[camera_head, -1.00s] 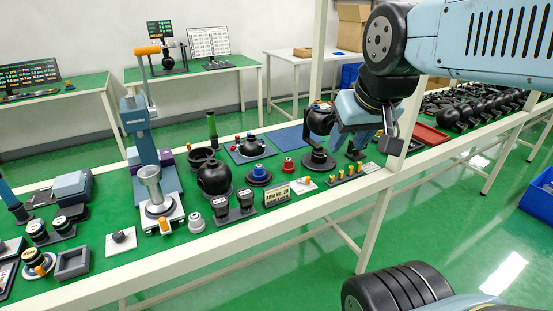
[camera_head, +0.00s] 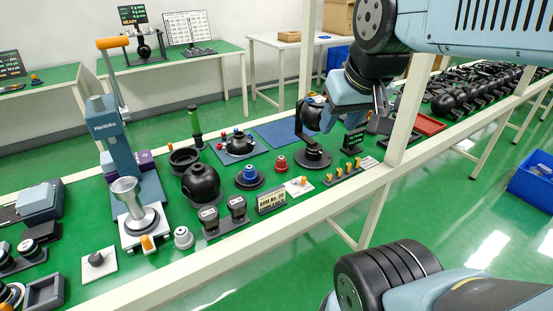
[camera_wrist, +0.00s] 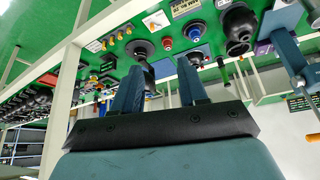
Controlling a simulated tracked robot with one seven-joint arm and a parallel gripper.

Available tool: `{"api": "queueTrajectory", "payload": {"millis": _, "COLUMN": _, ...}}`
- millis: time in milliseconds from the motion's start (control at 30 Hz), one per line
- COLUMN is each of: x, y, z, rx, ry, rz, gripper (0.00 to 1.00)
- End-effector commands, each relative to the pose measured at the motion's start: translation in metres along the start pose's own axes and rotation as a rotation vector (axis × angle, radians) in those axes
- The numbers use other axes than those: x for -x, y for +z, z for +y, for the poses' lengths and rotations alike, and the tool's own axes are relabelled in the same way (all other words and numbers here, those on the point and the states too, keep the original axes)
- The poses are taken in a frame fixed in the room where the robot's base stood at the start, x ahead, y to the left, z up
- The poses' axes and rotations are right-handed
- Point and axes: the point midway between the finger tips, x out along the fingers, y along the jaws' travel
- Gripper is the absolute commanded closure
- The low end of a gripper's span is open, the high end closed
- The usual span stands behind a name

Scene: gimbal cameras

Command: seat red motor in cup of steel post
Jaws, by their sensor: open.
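The red motor (camera_head: 280,163) is a small red cylinder standing on the green bench, right of a blue motor on a dark round base. It also shows in the wrist view (camera_wrist: 168,43), beyond my fingers. A steel post (camera_head: 126,190) with a wide cup on top stands on the pale base of the blue-grey press at left. The cup looks empty. My gripper (camera_head: 360,100) is up at the right, above the bench and well apart from the red motor. Its two blue fingers are spread with nothing between them in the wrist view (camera_wrist: 160,82).
A black gimbal ball on a stand (camera_head: 312,158) is between my gripper and the red motor. A blue motor (camera_head: 250,174), black sphere (camera_head: 201,182) and small orange-topped parts (camera_head: 342,175) stand close by. A white frame upright (camera_head: 408,110) rises at the bench front.

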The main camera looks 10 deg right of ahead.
Motion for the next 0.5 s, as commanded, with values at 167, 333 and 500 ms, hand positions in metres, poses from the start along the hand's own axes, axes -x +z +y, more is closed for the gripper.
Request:
{"api": "queueTrajectory", "payload": {"millis": 167, "x": -0.002, "y": -0.003, "z": -0.002, "rx": -0.001, "ry": -0.012, "rz": 0.000, "gripper": 0.44}}
{"api": "queueTrajectory", "payload": {"millis": 333, "x": -0.023, "y": -0.025, "z": -0.025, "rx": -0.019, "ry": -0.089, "rz": 0.008, "gripper": 0.29}}
{"api": "queueTrajectory", "payload": {"millis": 500, "x": -0.060, "y": -0.061, "z": -0.047, "rx": -0.069, "ry": -0.196, "rz": 0.028, "gripper": 0.29}}
